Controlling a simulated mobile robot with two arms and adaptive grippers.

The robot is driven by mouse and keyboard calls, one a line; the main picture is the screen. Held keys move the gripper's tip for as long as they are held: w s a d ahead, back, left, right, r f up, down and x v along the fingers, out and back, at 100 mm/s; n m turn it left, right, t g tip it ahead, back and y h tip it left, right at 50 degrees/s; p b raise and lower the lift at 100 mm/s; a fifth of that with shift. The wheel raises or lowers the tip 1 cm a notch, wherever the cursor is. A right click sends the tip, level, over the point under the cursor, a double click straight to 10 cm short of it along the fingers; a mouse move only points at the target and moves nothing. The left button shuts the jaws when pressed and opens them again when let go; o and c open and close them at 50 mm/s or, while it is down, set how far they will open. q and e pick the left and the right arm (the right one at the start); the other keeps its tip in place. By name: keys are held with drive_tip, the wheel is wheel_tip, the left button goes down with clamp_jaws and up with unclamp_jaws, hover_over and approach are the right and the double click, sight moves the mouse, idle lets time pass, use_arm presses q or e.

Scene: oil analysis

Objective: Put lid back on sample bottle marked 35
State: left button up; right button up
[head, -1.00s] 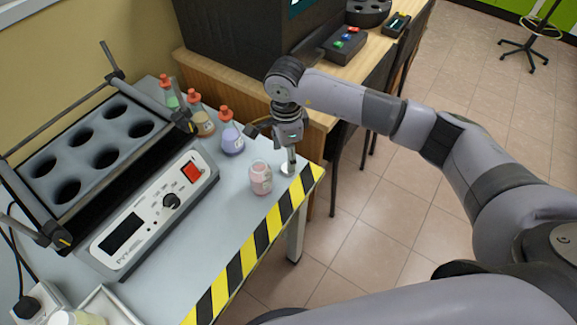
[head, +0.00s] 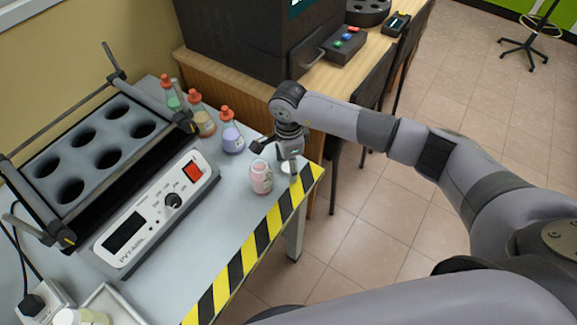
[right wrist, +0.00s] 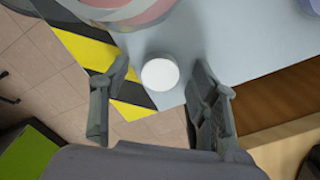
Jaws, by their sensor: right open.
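An open bottle with pink contents (head: 261,178) stands upright on the table near the striped edge; I cannot read its number. Its lower part also shows at the top of the right wrist view (right wrist: 135,12). A round white lid (right wrist: 160,74) lies flat on the table just right of the bottle, and it shows in the head view partly hidden (head: 287,168). My right gripper (head: 287,165) is over the lid, pointing down. In the right wrist view its open fingers (right wrist: 160,68) stand either side of the lid, apart from it. My left gripper is not in view.
Bottles with orange stoppers, one purple (head: 232,138), stand behind the pink one. A control box (head: 152,212) and a rack with round holes (head: 97,150) fill the left. A black-and-yellow strip (head: 255,245) marks the table edge. A wooden table (head: 225,82) stands behind.

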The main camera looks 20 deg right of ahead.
sight(288, 167)
drive_tip(key=c, duration=0.8)
drive_tip(key=shift+r, duration=0.15)
wheel_tip(288, 167, up, 20)
drive_tip(key=shift+f+b, duration=0.1)
drive_tip(key=shift+b, duration=0.75)
